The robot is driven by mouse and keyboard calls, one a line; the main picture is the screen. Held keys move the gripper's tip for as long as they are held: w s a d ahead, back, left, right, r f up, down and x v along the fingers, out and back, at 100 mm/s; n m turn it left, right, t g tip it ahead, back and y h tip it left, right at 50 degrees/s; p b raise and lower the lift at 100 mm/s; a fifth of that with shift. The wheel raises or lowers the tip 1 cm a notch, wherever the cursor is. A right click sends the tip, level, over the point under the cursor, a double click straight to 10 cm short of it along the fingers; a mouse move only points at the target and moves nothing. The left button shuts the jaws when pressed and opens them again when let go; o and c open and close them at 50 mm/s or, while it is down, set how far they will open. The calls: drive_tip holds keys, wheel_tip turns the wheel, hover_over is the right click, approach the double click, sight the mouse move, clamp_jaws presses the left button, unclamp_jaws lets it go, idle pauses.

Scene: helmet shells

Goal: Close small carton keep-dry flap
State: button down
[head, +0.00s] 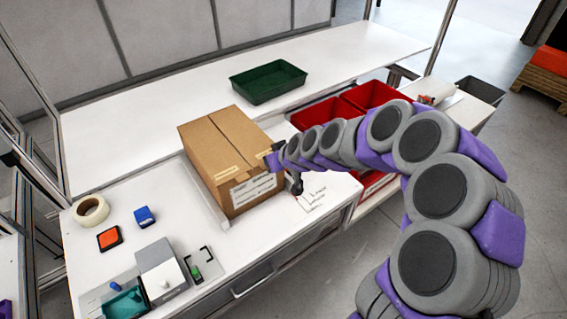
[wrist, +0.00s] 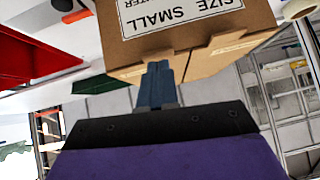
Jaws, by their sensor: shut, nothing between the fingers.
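The small cardboard carton (head: 228,150) stands on the white bench, with a white label (head: 253,190) on its front face. Its top flaps look folded down flat, with a seam across the top. In the wrist view the carton (wrist: 200,48) appears upside down, and its label reads "SIZE SMALL". My gripper (head: 296,186) is at the carton's right side, near its front corner. In the wrist view my gripper's fingers (wrist: 158,75) are together with nothing between them, close to the carton's edge. I cannot tell whether they touch it.
A green tray (head: 268,82) lies on the raised back shelf. Red bins (head: 373,97) stand right of the carton, behind my arm. A tape roll (head: 91,210), a blue item (head: 145,216) and an orange pad (head: 109,238) lie on the bench at left.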

drive_tip(key=shift+s+a+f+h, duration=0.1)
drive_tip(key=shift+a+f+h, duration=0.2)
drive_tip(key=shift+a, duration=0.15)
drive_tip(key=shift+s+d+f+n+t, duration=0.1)
drive_tip(key=shift+d+n+t, duration=0.05)
drive_tip(key=shift+d, duration=0.25)
drive_tip(key=shift+s+d+f+n+t, duration=0.1)
drive_tip(key=shift+d+n+t, duration=0.05)
drive_tip(key=shift+d, duration=0.25)
drive_tip(key=shift+s+a, duration=0.1)
drive_tip(key=shift+a, duration=0.15)
drive_tip(key=shift+r, duration=0.1)
